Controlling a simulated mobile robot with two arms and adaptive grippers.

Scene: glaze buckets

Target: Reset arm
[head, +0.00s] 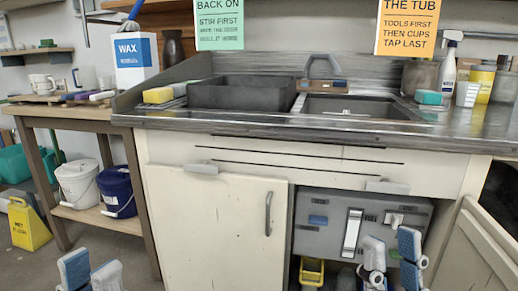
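My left gripper (91,272) is at the bottom left edge of the head view. Its two fingers are apart with nothing between them. My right gripper (392,262) is at the bottom right, in front of the open cabinet space under the sink. Its fingers are also apart and I see nothing held. Only the upper parts of both grippers show. A white bucket (78,184) and a dark blue bucket (117,187) stand side by side on the low shelf of the wooden bench, away from both grippers.
The sink counter (235,123) holds a dark tub (238,95), a sink (355,108) and a spray bottle (448,70). A cabinet door (220,225) is closed; another door (478,250) stands open at right. A yellow floor sign (28,225) stands at left.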

